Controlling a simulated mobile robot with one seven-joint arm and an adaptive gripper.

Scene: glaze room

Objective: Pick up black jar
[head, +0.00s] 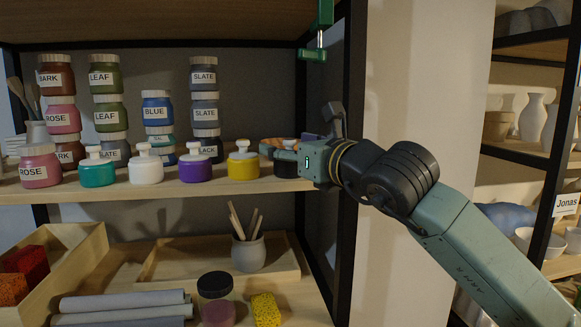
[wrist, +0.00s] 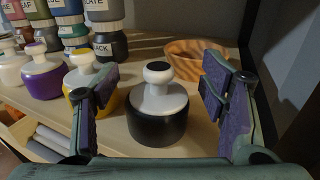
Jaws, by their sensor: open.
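A black jar with a white lid and a dark-topped round knob (wrist: 157,127) stands upright on the shelf in the middle of the wrist view. In the head view only part of this black jar (head: 286,169) shows, at the right end of the front row beside my gripper (head: 304,160). In the wrist view my gripper (wrist: 165,103) is open, with its purple-padded fingers to the left and right of the jar. A gap shows on each side and nothing is held. A screw-top jar labelled BLACK (head: 208,152) stands further back, under two SLATE jars.
A yellow jar (head: 243,167) and a purple jar (head: 195,169) stand left of the black one. A dark shelf post (head: 349,110) rises close to my gripper. Stacked glaze jars fill the back left.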

